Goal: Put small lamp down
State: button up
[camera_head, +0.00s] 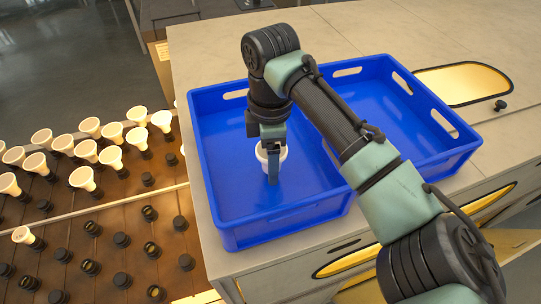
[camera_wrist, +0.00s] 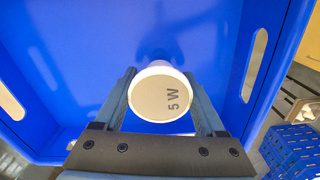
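The small lamp (camera_wrist: 160,94) is white, with a round face marked "5 W" turned toward the wrist camera. My gripper (camera_head: 273,160) points down inside the left part of the blue crate (camera_head: 222,170), with its fingers on both sides of the lamp. In the wrist view the fingers (camera_wrist: 160,100) touch or nearly touch the lamp's rim. The lamp's white rim (camera_head: 262,153) shows behind the fingers in the head view. Its lower end is mostly hidden, so I cannot tell whether it touches the crate floor.
The rest of the crate floor in view is empty. The crate stands on a grey worktop (camera_head: 400,30). At left, a brown rack (camera_head: 110,215) holds several white lamps and dark sockets.

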jog(key=o, duration=0.4)
jog(key=shift+r, duration=0.1)
notch_tip(320, 180, up, 12)
jog(key=b, duration=0.2)
jog(key=shift+b, duration=0.4)
